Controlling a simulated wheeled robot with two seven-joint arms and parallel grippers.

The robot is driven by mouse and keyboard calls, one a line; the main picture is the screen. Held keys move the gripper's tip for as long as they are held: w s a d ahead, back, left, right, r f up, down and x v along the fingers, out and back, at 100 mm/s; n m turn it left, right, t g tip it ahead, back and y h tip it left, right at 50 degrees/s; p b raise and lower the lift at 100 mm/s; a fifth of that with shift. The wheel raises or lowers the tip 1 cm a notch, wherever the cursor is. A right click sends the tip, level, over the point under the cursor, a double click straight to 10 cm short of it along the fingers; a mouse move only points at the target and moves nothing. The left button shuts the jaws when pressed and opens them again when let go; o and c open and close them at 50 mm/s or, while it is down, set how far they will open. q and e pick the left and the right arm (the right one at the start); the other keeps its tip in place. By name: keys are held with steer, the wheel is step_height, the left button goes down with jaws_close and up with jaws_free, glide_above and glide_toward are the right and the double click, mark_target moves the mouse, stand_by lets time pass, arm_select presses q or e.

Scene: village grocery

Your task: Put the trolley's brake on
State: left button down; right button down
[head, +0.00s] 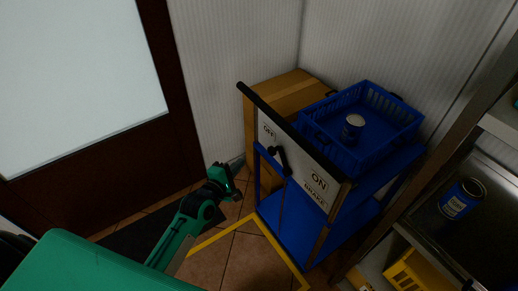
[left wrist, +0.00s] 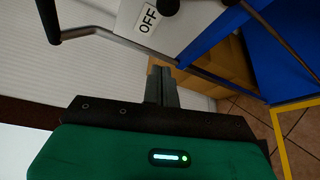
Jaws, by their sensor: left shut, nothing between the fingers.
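The blue trolley (head: 286,222) stands near the wall. A black push bar (head: 290,130) runs along its top edge. Its pale end panel (head: 309,174) carries an OFF label (head: 268,132) and an ON BRAKE label (head: 318,184). The black brake lever (head: 281,160) sits between the two labels; its exact angle is hard to tell. My left gripper (head: 238,164) is shut and empty, left of the panel and apart from the lever. In the left wrist view, its closed fingers (left wrist: 162,88) lie below the OFF label (left wrist: 149,18). My right gripper is not in view.
A blue basket (head: 378,128) holding a can (head: 353,128) sits on the trolley. A cardboard box (head: 287,92) stands behind it. A metal shelf (head: 490,205) with a blue can (head: 462,199) is close at the right. Yellow floor tape (head: 270,237) borders the trolley; a dark door is left.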

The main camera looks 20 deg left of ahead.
arm_select(q)
steer(key=shift+r, duration=0.15)
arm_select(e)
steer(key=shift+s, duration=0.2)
